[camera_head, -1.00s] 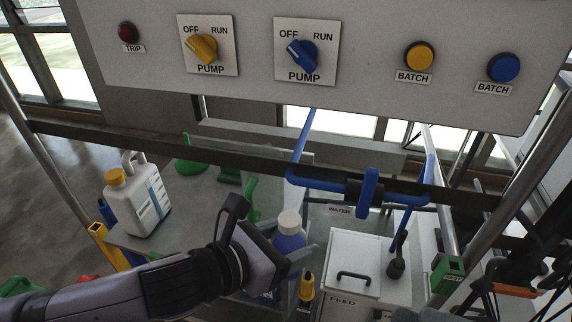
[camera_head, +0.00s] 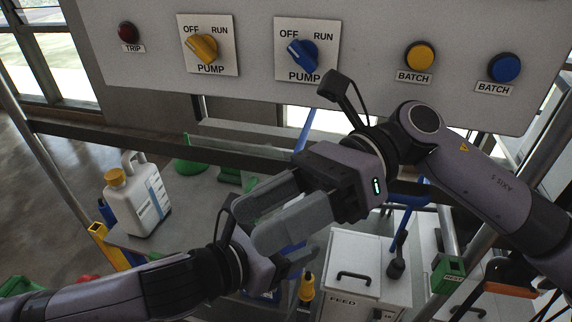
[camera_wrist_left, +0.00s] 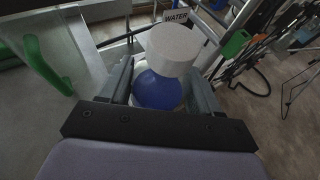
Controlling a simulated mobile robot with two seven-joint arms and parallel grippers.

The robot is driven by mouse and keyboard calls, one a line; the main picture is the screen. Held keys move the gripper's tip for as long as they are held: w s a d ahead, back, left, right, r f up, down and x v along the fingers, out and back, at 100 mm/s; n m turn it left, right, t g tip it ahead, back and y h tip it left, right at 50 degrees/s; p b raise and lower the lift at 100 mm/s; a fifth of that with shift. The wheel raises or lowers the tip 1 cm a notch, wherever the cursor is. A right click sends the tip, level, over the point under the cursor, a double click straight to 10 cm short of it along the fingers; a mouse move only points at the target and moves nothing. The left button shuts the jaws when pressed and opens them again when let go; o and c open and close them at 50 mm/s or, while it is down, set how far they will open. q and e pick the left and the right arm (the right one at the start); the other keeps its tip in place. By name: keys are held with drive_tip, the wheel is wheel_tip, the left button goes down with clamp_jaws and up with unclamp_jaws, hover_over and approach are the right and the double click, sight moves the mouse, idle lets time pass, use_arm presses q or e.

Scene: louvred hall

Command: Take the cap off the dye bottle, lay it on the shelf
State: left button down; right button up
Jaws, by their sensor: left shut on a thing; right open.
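The dye bottle (camera_wrist_left: 158,91) is blue with a white cap (camera_wrist_left: 172,50) on its top, seen in the left wrist view. My left gripper (camera_wrist_left: 163,84) is shut on the bottle, one finger on each side, below the cap. In the head view my right gripper (camera_head: 247,222) is open, its two grey fingers extending left over the bottle's place. It hides the cap and most of the bottle there. I cannot tell whether its fingers touch the cap. A grey shelf-like surface (camera_head: 205,197) lies behind my left gripper (camera_head: 284,264).
A white jug (camera_head: 137,200) with a yellow cap stands at the left. A control panel (camera_head: 365,60) with knobs and buttons hangs above. A white FEED box (camera_head: 352,253) stands right of the bottle, and a yellow-topped item (camera_head: 306,287) is in front. The grey surface has bare room.

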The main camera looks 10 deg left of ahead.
drive_tip(key=a+r+n+t+h, duration=0.1)
drive_tip(key=a+t+h, duration=0.3)
drive_tip(key=h, duration=0.1)
drive_tip(key=m+t+h, duration=0.1)
drive_tip(key=t+h, duration=0.6)
hover_over(289, 246)
drive_tip(key=w+a, duration=0.1)
wheel_tip(289, 246, down, 3)
drive_tip(key=shift+w+r, duration=0.15)
drive_tip(key=shift+w+d, duration=0.1)
drive_tip(key=shift+w, duration=0.05)
drive_tip(key=shift+f, duration=0.45)
wheel_tip(289, 246, down, 7)
drive_tip(key=shift+f, duration=0.15)
clamp_jaws()
drive_tip(key=shift+w+n, duration=0.1)
drive_tip(key=shift+n, duration=1.2)
